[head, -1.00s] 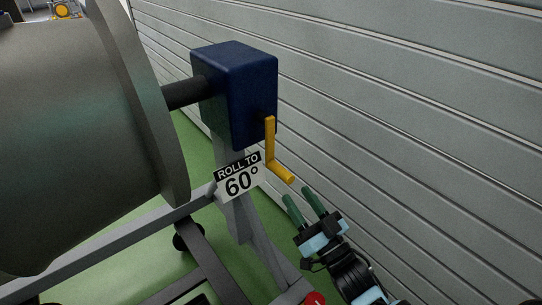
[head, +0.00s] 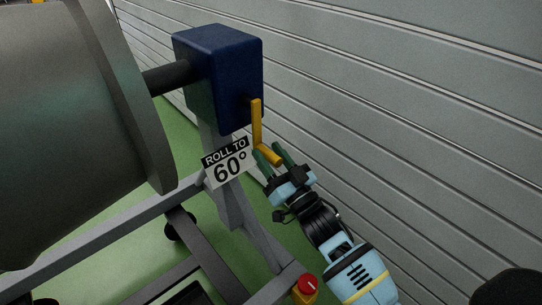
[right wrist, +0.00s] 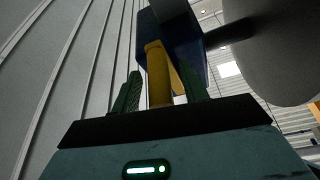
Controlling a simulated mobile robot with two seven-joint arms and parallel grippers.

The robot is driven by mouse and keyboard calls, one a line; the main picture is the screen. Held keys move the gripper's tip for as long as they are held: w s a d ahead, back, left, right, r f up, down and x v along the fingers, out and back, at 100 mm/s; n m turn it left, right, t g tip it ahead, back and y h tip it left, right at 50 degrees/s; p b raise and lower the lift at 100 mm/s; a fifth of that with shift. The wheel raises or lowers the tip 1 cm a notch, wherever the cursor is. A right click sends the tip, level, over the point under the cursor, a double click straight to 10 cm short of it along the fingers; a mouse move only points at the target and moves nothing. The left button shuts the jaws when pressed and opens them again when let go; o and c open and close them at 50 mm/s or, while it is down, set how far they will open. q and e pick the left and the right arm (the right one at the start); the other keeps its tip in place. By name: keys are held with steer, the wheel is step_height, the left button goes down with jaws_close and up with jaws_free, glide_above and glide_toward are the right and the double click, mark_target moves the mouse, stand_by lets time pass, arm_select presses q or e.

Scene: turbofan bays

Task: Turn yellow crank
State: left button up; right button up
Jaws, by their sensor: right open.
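The yellow crank (head: 257,122) hangs from the front of a dark blue gearbox (head: 222,75), with its arm pointing down and its handle sticking out at the lower end. My right gripper (head: 268,153) is open at the handle, its green fingers reaching up to it. In the right wrist view the crank (right wrist: 158,75) shows between the two spread fingers of the gripper (right wrist: 160,92); I cannot tell whether they touch it. A sign reading "ROLL TO 60°" (head: 228,165) is below the gearbox. My left gripper is not in view.
A large grey engine cylinder (head: 65,130) is at the left, joined to the gearbox by a dark shaft (head: 165,78). A grey stand frame (head: 110,225) runs below. A red button on a yellow box (head: 306,287) is low near my right arm. A ribbed grey wall (head: 400,110) closes off the right.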

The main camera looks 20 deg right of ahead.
jaws_close()
stand_by(0.4)
